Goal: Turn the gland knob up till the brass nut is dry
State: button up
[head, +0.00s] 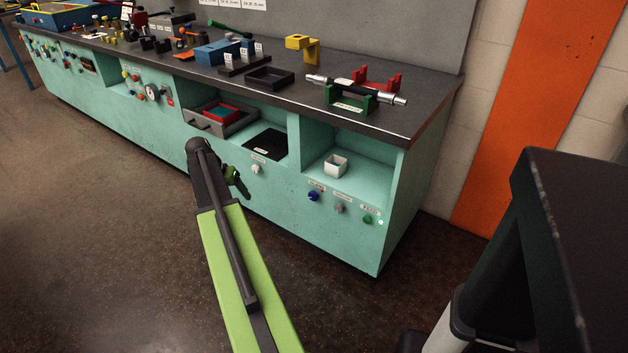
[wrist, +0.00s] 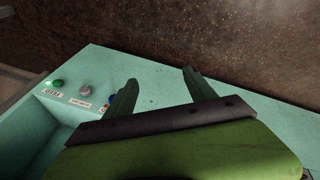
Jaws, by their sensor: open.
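Several knobs sit on the teal bench front in the head view: a white knob (head: 256,170), a blue knob (head: 313,196), a grey knob (head: 339,208) and a green knob (head: 367,219). Their labels are too small to read, so I cannot tell which is the gland knob. A silver rod-like part (head: 350,88) lies across green and red stands on the bench top. I cannot make out a brass nut. My gripper (head: 238,182) is open and empty, left of the knobs. In the wrist view its fingers (wrist: 160,77) spread over the teal panel, beside the grey knob (wrist: 85,90).
A small light (head: 380,222) glows beside the green knob. The floor before the bench is clear.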

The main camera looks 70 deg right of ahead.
aim_at(312, 192)
jog(key=s+d+r+m+g+p, duration=0.1)
jog(key=s+d+r+m, duration=0.15)
jog(key=s+d, duration=0.55)
jog(key=s+d+r+m+g+p, duration=0.1)
jog(key=s+d+r+m, duration=0.15)
jog(key=s+d, duration=0.55)
jog(key=b+x, duration=0.5)
jog(key=x, duration=0.1)
jog(key=w+b+x, duration=0.1)
jog(key=b+x, duration=0.4)
jog(key=x, duration=0.1)
jog(key=w+d+b+x, duration=0.1)
jog(key=b+x, duration=0.5)
jog(key=shift+f, duration=0.3)
jog(key=shift+r, duration=0.15)
